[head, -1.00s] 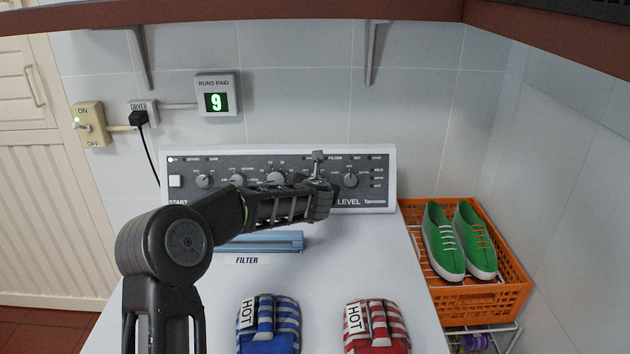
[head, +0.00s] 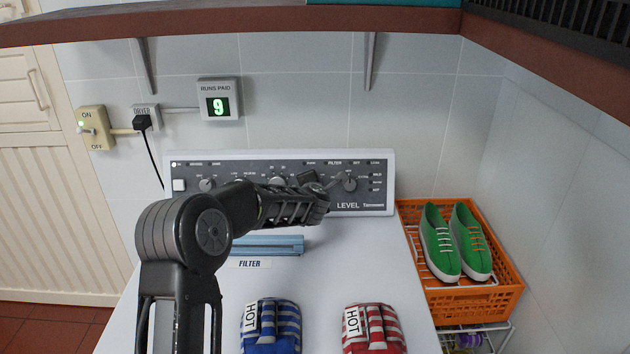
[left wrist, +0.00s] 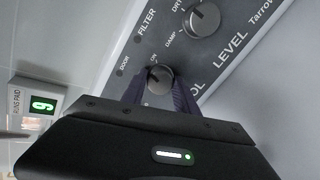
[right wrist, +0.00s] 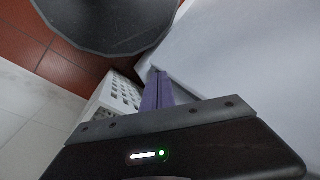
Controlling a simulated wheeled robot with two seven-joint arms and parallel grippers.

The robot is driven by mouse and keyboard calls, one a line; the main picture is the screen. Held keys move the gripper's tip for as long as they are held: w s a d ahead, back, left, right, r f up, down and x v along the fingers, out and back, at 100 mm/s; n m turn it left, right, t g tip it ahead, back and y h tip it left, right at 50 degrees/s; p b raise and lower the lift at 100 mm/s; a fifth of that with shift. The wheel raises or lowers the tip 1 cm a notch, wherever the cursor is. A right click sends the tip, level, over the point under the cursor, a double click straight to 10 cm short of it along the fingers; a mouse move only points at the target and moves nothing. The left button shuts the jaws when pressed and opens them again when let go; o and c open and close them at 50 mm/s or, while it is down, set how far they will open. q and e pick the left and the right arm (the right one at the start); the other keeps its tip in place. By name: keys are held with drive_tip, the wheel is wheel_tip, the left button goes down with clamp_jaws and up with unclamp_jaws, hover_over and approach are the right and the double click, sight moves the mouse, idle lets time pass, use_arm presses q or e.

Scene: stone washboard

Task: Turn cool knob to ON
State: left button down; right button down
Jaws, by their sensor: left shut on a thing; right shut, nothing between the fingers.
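The cool knob (left wrist: 160,77) is a small dark round knob with a lighter face, on the grey control panel (left wrist: 225,48) of the white dryer. In the left wrist view, the ends of the letters "COOL" and an "ON" mark sit beside it. My left gripper (left wrist: 159,92) is shut on this knob, one purple finger on each side. In the head view my left gripper (head: 321,184) is at the panel and hides the knob. Which mark the knob points to is not clear. My right gripper (right wrist: 158,92) is shut and empty beside a white surface, outside the head view.
The level knob (head: 349,183) is close on the right of my left gripper. Green shoes (head: 455,242) sit in an orange crate (head: 508,302). A shelf (head: 230,27) overhangs above.

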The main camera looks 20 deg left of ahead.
use_arm(q)
drive_tip(key=m+p, duration=0.2)
drive_tip(key=m, duration=0.1)
drive_tip(key=shift+d+r+m, duration=0.1)
drive_tip(key=shift+r+m, duration=0.05)
drive_tip(key=shift+m, duration=0.15)
drive_tip(key=shift+m+p, duration=0.85)
drive_tip(key=shift+m, duration=0.35)
drive_tip(key=c, duration=0.9)
unclamp_jaws()
drive_tip(key=shift+c, duration=0.2)
